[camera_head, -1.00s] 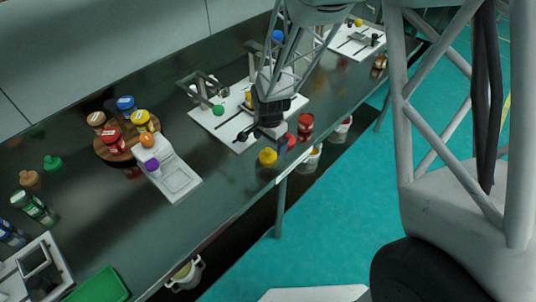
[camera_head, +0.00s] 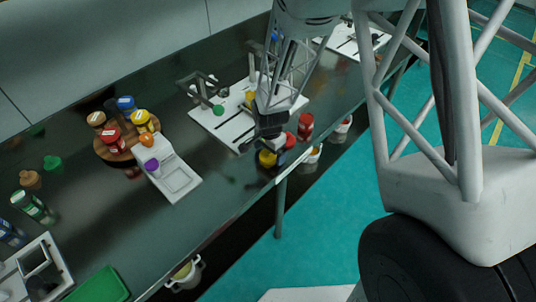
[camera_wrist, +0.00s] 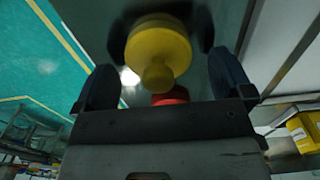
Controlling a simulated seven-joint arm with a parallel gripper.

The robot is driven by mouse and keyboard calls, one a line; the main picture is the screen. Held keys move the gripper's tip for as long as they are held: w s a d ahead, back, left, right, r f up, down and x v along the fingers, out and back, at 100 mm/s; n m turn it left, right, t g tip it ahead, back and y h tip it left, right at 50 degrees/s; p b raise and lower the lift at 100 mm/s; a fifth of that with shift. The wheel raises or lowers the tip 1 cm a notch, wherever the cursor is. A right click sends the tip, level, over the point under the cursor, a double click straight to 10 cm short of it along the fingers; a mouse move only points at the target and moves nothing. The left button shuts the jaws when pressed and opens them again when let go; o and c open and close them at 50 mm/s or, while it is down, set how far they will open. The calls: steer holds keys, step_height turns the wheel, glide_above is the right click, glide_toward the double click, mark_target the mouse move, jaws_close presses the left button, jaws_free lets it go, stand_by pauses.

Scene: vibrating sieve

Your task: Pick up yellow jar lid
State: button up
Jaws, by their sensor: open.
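The yellow jar lid (camera_head: 267,159) lies near the front edge of the counter in the head view, partly covered by my gripper. In the wrist view the yellow lid (camera_wrist: 158,50), a round disc with a knob, shows between the two dark fingers. My gripper (camera_wrist: 165,85) is open, with one finger on each side of the lid. In the head view my gripper (camera_head: 263,147) is just above the lid. I cannot tell whether the fingers touch it.
A red lid (camera_head: 290,140) lies close beside the yellow one; it also shows in the wrist view (camera_wrist: 170,96). A red-labelled jar (camera_head: 305,125) stands just right. A white board (camera_head: 213,122) lies behind. The counter (camera_head: 225,185) to the left is clear.

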steer(key=shift+f, duration=0.25)
stand_by(0.4)
steer(key=c, duration=1)
steer(key=shift+r, duration=0.15)
steer(key=shift+r, duration=1.7)
steer(key=s+d+r, duration=0.1)
steer(key=s+d, duration=0.3)
steer(key=s, duration=1.1)
steer(key=shift+s+r, duration=0.15)
steer(key=shift+s, duration=0.05)
steer(key=shift+d, duration=0.1)
